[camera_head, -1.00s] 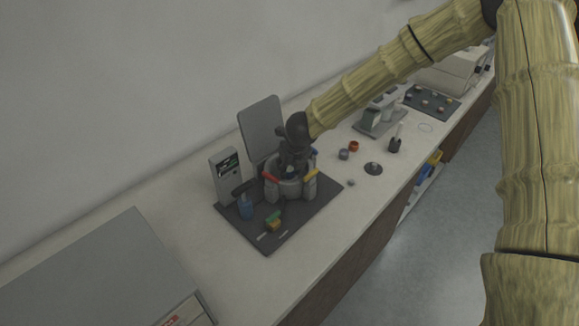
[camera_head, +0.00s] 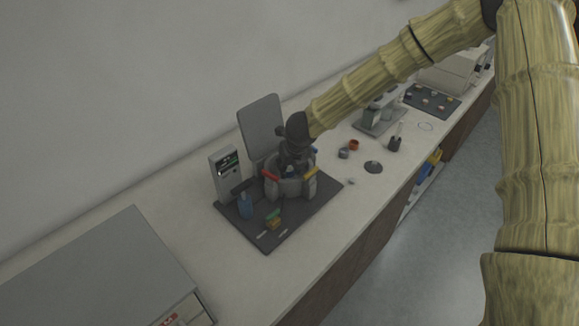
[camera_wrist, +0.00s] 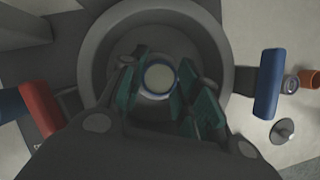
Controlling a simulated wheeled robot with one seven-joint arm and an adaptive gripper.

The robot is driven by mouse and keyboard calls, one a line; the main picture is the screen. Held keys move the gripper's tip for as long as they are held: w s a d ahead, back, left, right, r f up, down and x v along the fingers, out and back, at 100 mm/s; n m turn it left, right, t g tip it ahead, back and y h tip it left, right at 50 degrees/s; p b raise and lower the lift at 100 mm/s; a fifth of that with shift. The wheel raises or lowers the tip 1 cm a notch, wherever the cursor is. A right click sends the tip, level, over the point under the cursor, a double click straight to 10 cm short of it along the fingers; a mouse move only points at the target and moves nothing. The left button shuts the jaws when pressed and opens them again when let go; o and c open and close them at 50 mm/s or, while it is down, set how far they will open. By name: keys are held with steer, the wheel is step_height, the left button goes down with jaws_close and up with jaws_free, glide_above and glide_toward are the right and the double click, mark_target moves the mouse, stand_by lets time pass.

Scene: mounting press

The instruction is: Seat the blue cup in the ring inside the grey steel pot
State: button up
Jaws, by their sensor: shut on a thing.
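The grey steel pot (camera_head: 290,187) stands on a dark mat, and its round rim (camera_wrist: 222,35) surrounds my gripper in the wrist view. My gripper (camera_wrist: 160,88) points down into the pot with its green-padded fingers on either side of the blue cup (camera_wrist: 160,78). The cup shows from above as a pale disc with a blue edge, and my gripper is shut on it. In the head view my gripper (camera_head: 291,165) is at the pot's mouth and hides most of the cup. The ring inside the pot cannot be made out clearly, so I cannot tell whether the cup touches it.
The pot has red (camera_head: 270,175), yellow (camera_head: 311,173) and blue (camera_wrist: 268,84) handles sticking out. Small cups and a dark disc (camera_head: 373,167) lie right.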

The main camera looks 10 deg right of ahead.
steer(key=shift+s+f, duration=0.1)
steer(key=shift+f, duration=0.05)
steer(key=o, duration=1.1)
steer(key=shift+o, duration=1.1)
steer(key=shift+r+p, duration=2.85)
steer(key=shift+r, duration=0.7)
